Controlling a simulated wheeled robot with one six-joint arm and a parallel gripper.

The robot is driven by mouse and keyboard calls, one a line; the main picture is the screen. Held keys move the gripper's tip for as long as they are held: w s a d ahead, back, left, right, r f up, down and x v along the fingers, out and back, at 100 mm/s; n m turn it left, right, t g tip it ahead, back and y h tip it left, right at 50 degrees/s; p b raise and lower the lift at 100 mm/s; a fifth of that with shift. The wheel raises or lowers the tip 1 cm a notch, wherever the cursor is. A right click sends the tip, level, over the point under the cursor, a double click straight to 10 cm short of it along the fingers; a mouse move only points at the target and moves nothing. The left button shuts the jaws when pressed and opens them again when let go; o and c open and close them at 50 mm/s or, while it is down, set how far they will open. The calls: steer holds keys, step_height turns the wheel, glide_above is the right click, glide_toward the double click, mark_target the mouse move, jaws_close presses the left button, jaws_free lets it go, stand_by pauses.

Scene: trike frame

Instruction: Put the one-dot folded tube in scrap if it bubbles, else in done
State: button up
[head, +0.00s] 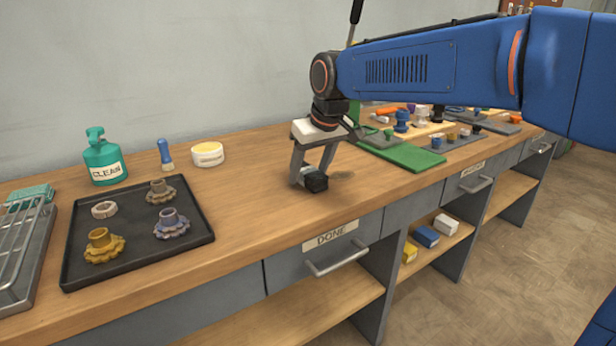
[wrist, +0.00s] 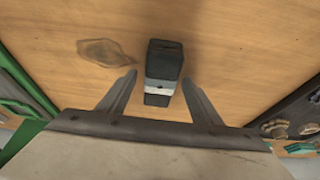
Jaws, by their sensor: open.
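A folded black tube (head: 317,183) lies on the bench near its front edge, above the DONE drawer. In the wrist view the black tube (wrist: 165,60) has a pale band with one small dark dot. My gripper (head: 306,178) points down over it, open. In the wrist view my gripper's fingers (wrist: 159,78) stand on either side of the tube, apparently apart from it. The DONE drawer (head: 290,262) is shut, with a bar handle. No drawer marked scrap is legible. No bubbles show.
A black tray (head: 140,240) with several gears lies left, beside a wire rack (head: 25,250). A green CLEAN bottle (head: 103,158), a brush (head: 165,154) and a tub (head: 207,154) stand behind. A dark stain (head: 342,175) lies beside the tube. A green mat (head: 415,156) is right.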

steer(key=c, duration=1.3)
steer(key=shift+c, duration=0.2)
